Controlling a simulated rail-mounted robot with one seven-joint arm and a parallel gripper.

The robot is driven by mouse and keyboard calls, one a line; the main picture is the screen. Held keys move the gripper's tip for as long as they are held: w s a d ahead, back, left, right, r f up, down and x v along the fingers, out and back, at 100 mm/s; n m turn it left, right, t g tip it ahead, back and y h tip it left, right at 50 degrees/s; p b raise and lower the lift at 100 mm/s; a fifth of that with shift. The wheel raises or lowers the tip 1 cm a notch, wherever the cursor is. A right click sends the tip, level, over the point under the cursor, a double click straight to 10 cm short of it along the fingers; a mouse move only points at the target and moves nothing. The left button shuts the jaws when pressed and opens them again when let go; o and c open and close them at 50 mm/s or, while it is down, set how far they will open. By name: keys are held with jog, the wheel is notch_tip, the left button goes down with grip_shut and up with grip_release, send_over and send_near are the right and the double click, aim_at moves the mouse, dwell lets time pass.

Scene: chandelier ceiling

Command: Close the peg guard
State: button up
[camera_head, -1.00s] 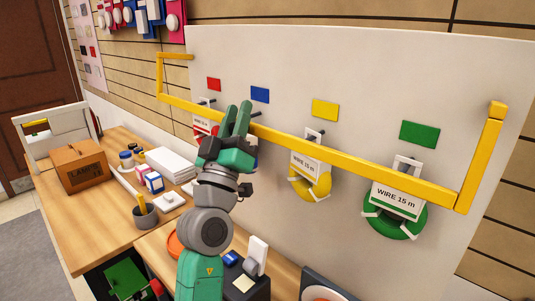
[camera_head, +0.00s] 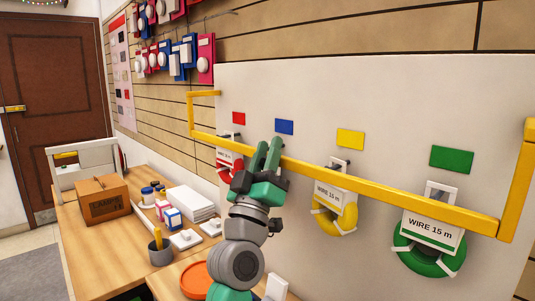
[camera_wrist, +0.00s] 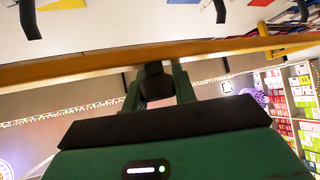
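The peg guard is a yellow bar (camera_head: 398,193) running across the pale wall panel, with an upright side arm at each end. It crosses just above or over the hung wire coils. My gripper (camera_head: 269,145) points up at the bar, between the red and blue cards, and its fingers overlap the bar in the picture. In the wrist view the bar (camera_wrist: 90,65) runs across just beyond my gripper (camera_wrist: 157,75). A dark piece sits between the fingers, and I cannot tell what it is, whether they touch the bar, or how far apart they are.
A green coil (camera_head: 428,262), a yellow coil (camera_head: 333,222) and a partly hidden red coil (camera_head: 224,168) hang on the panel. The wooden table (camera_head: 115,238) below holds a cardboard box (camera_head: 103,200), white packs (camera_head: 190,203) and a pen cup (camera_head: 160,252).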

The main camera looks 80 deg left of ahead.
jog(key=shift+o, duration=0.8)
jog(key=shift+w+f, duration=0.1)
jog(key=shift+f, duration=0.1)
jog(key=v, duration=0.7)
jog(key=shift+d+f, duration=0.2)
jog(key=shift+d, duration=0.1)
